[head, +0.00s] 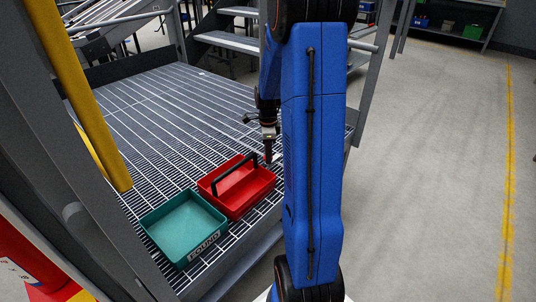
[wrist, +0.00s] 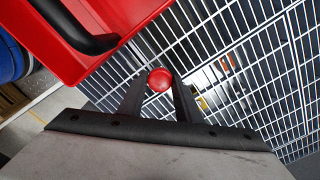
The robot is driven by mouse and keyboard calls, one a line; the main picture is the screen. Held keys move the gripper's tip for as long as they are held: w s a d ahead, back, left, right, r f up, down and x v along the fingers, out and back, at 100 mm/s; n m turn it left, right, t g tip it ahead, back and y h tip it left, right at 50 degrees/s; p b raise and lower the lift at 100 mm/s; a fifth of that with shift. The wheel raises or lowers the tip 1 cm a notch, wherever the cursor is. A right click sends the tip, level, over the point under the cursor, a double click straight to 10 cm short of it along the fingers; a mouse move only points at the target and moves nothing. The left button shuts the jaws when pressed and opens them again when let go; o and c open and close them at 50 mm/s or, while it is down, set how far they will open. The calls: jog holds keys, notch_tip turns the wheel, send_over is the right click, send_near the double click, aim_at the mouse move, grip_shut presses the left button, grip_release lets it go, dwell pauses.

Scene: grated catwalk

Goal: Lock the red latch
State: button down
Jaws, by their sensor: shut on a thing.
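My gripper (head: 268,154) shows partly behind my blue arm in the head view, over the grating at the right of the red tote. In the wrist view my gripper (wrist: 159,88) has its two dark fingers closed on a small round red knob (wrist: 160,80). The knob sits between the fingertips with grating behind it. I cannot tell whether it is part of the red latch, and no other latch part shows clearly. In the head view the knob cannot be made out.
A red tote (head: 251,199) with a black handle (wrist: 88,39) stands close to my gripper. A teal tray (head: 166,239) marked FOUND lies beside it on the grated platform (head: 150,115). Grey posts, a yellow rail (head: 84,90) and steps (head: 228,41) border the platform.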

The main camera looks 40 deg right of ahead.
dwell(0.5)
jog(key=c, duration=1.3)
grip_release()
jog(key=shift+r, duration=0.1)
notch_tip(320, 180, up, 17)
jog(key=shift+r, duration=0.15)
